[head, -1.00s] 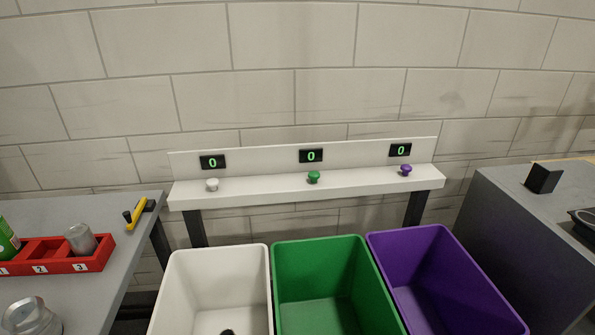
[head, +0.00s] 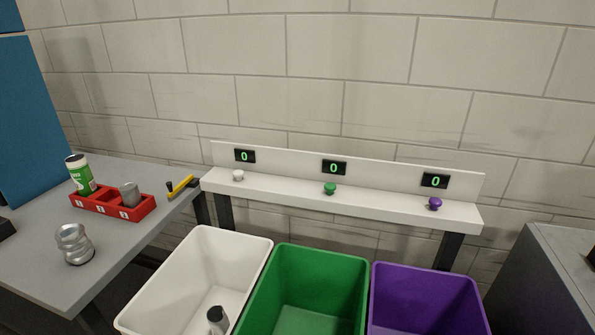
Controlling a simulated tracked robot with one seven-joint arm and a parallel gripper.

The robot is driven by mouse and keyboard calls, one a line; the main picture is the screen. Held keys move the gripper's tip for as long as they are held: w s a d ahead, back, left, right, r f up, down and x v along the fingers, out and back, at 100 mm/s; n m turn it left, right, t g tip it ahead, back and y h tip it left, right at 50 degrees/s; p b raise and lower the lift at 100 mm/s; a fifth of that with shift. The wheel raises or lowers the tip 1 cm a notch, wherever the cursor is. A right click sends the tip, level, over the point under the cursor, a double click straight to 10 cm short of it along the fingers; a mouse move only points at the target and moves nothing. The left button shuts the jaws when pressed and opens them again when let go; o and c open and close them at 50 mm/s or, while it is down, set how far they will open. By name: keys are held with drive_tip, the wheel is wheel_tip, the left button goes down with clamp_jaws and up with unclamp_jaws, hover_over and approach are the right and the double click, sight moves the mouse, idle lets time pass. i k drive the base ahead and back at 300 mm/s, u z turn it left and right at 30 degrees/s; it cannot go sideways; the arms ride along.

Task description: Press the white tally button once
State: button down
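The white tally button (head: 238,175) sits at the left end of a white shelf (head: 290,196) against the wall. A small black display (head: 245,156) above it reads a green 0. A green button (head: 330,188) and a purple button (head: 435,203) sit farther right on the same shelf, each under a display that also reads 0. My gripper does not show in the head view, and nothing touches the white button.
White (head: 160,292), green (head: 262,290) and purple (head: 375,290) bins stand before the shelf; the white one holds a can (head: 217,320). A grey table (head: 140,240) at left bears a red rack (head: 140,212), cans and a yellow-black tool (head: 181,186). A grey cabinet (head: 545,280) stands right.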

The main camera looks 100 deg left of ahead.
sight(238, 174)
drive_tip(key=z, duration=0.25)
drive_tip(key=i, duration=0.15)
drive_tip(key=u, duration=2.55)
drive_tip(key=i, duration=0.15)
drive_tip(key=u, duration=1.75)
drive_tip(key=k, duration=0.65)
drive_tip(key=u, duration=0.3)
drive_tip(key=i, duration=1.45)
drive_tip(key=z, duration=0.1)
